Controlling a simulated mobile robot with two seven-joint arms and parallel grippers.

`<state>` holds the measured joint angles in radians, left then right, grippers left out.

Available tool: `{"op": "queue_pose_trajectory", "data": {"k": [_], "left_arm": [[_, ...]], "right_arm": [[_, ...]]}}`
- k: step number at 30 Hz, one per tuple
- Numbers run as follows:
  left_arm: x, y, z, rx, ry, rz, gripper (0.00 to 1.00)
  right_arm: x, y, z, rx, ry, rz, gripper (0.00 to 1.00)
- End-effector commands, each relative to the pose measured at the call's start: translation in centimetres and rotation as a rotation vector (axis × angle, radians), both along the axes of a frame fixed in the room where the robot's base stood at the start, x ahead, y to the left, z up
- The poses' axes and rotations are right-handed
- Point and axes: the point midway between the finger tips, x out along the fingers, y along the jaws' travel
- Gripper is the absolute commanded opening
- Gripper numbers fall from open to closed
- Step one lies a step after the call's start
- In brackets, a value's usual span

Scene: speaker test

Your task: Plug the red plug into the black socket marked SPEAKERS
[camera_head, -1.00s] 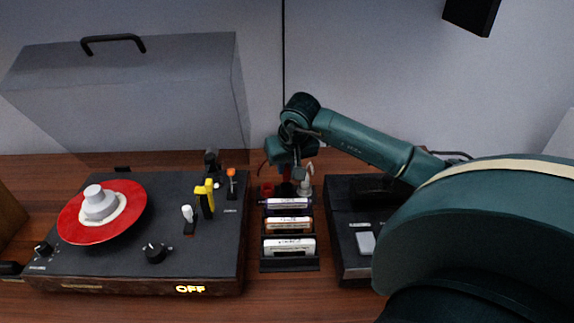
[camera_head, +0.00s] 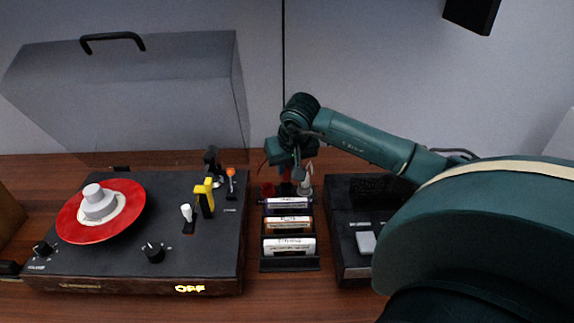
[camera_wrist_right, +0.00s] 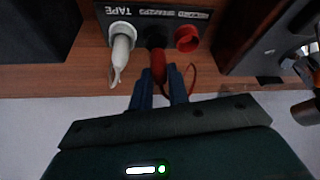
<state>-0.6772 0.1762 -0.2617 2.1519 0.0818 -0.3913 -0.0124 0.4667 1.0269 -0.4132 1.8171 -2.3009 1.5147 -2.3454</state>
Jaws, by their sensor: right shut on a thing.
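The red plug (camera_wrist_right: 158,68) is held between the fingertips of my right gripper (camera_wrist_right: 158,92), which is shut on it. Its front end is at the black socket (camera_wrist_right: 154,37) marked SPEAKERS, in the middle of the labelled panel; I cannot tell how deep it sits. A thin red cable (camera_wrist_right: 190,80) curves beside it. In the head view my right gripper (camera_head: 289,172) points down behind the cartridge rack and hides the plug and most of the black socket. My left gripper is not in view.
A white plug (camera_wrist_right: 121,40) sits in the TAPE socket. The red RECORD socket (camera_wrist_right: 187,38) is empty; it also shows in the head view (camera_head: 267,190). The cartridge rack (camera_head: 290,265) stands between the record player (camera_head: 100,265) and a black device (camera_head: 345,225).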

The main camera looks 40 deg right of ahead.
Motion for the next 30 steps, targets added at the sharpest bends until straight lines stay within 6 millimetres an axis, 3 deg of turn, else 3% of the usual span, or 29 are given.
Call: {"op": "queue_pose_trajectory", "data": {"k": [30], "left_arm": [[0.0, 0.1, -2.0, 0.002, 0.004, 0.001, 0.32]], "right_arm": [[0.0, 0.0, -2.1, 0.0, 0.0, 0.0, 0.0]]}}
